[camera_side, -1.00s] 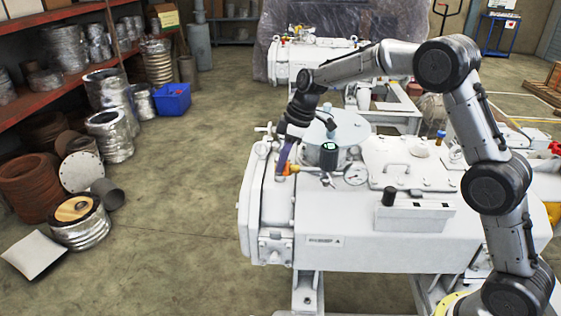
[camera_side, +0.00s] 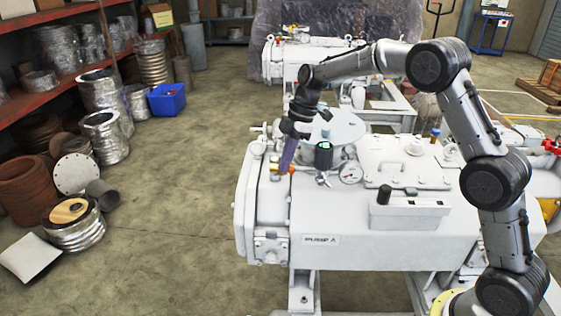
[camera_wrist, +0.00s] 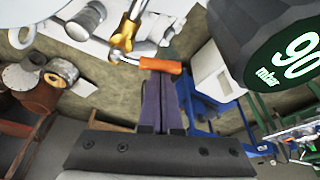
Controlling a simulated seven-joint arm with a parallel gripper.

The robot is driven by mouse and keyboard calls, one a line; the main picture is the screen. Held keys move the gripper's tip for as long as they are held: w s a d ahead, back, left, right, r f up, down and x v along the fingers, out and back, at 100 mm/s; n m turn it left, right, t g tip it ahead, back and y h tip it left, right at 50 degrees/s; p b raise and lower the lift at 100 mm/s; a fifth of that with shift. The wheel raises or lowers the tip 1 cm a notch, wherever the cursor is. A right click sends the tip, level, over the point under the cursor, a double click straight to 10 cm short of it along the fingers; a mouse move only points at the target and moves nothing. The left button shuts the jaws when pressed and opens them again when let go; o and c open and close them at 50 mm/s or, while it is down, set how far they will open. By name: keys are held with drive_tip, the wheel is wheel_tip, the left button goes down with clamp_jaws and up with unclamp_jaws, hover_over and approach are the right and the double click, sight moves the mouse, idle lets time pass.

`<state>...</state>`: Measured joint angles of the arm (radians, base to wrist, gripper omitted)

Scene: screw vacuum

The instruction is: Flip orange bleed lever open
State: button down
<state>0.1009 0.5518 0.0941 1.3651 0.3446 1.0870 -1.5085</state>
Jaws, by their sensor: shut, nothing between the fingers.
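The orange bleed lever (camera_wrist: 160,65) shows in the wrist view, lying across the tips of my gripper (camera_wrist: 160,75). It runs right from a brass-coloured valve fitting (camera_wrist: 122,42). My gripper's purple fingers are shut together with nothing between them. The tips are at or very close to the lever's near side; I cannot tell whether they touch. In the side view my gripper (camera_side: 284,172) points down at the left end of the pump, and the orange lever (camera_side: 291,169) shows as a small patch just right of the fingertips.
A black gauge reading 90 mbar (camera_wrist: 285,60) fills the wrist view's upper right; in the side view this gauge (camera_side: 323,154) stands close right of the fingers. A round dial gauge (camera_side: 350,173) sits further right. The white pump (camera_side: 370,238) spans the middle.

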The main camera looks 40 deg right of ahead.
drive_tip(key=shift+s+d+n+g, duration=0.1)
drive_tip(key=shift+d+n+g, duration=0.65)
drive_tip(key=shift+n, duration=0.9)
drive_tip(key=shift+w+d+n+g, duration=0.1)
drive_tip(key=shift+d+n+g, duration=0.2)
drive_tip(key=shift+d+n, duration=1.1)
drive_tip(key=shift+s+d+n+g, duration=0.1)
drive_tip(key=shift+d+n+g, duration=0.5)
drive_tip(key=shift+n, duration=1.35)
drive_tip(key=shift+d, duration=0.25)
drive_tip(key=s+a, duration=0.3)
drive_tip(key=w+v, duration=0.1)
drive_tip(key=v, duration=0.8)
drive_tip(key=shift+a, duration=0.15)
